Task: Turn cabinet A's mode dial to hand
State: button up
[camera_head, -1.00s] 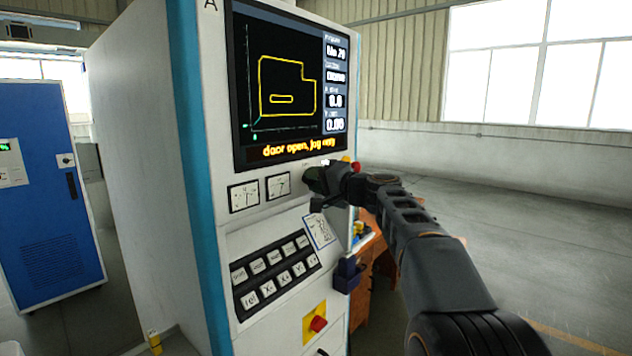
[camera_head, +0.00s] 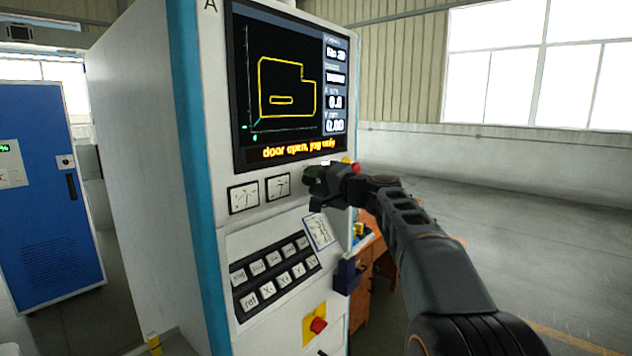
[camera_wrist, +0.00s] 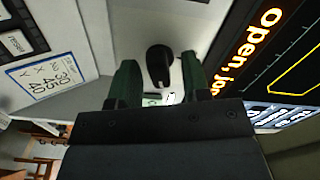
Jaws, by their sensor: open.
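Cabinet A (camera_head: 150,140) is a tall white control cabinet with a blue edge stripe and the letter A at its top. My gripper (camera_head: 312,180) is at its front panel, just below the screen (camera_head: 290,85) and right of two small meters (camera_head: 260,190). In the wrist view my gripper (camera_wrist: 160,85) is open, with a green finger on either side of a black dial knob (camera_wrist: 159,66). The fingers look clear of the knob; I cannot tell the depth. My gripper hides the dial in the head view. The dial's mode labels are mostly hidden.
Below are a keypad (camera_head: 275,275), a taped note card (camera_head: 319,231) and a red stop button (camera_head: 318,325) on yellow. A dark box (camera_head: 347,276) sticks out at the cabinet's right edge. A blue cabinet (camera_head: 48,190) stands left. Open floor lies right.

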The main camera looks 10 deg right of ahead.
jog(key=b+v, duration=0.4)
jog(key=v, duration=0.9)
jog(key=shift+s+d, duration=0.25)
jog(key=shift+s, duration=0.1)
